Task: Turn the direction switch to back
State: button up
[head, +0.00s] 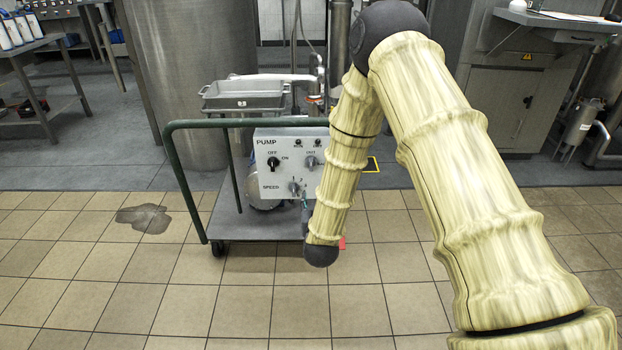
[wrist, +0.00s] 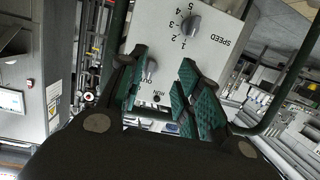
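The direction switch (head: 310,162) is a grey knob on the light grey pump panel (head: 262,178), under a label reading "OUT". My arm covers the panel's right edge, so its other label is hidden. In the wrist view the panel appears turned over, and the direction switch (wrist: 151,69) shows between the finger lines of my gripper (wrist: 164,76), closer to the left finger. My gripper is open, with green ribbed pads apart. I cannot tell whether the left pad touches the knob. In the head view the gripper is mostly hidden by my arm.
The off/on switch (head: 273,163) sits at the panel's left. The panel rides on a cart with a green handle (head: 178,160). A steel tank (head: 185,70) stands behind. A puddle (head: 143,217) lies left on open tiles.

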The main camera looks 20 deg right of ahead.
jog(key=t+h+b, duration=0.1)
jog(key=t+b, duration=0.1)
send_near(311, 162)
jog(key=shift+m, duration=0.4)
jog(key=b+x, duration=0.1)
jog(key=x, duration=0.8)
jog(key=shift+w+d+b, duration=0.15)
jog(key=shift+w+b, duration=0.2)
jog(key=shift+c, duration=0.4)
grip_shut()
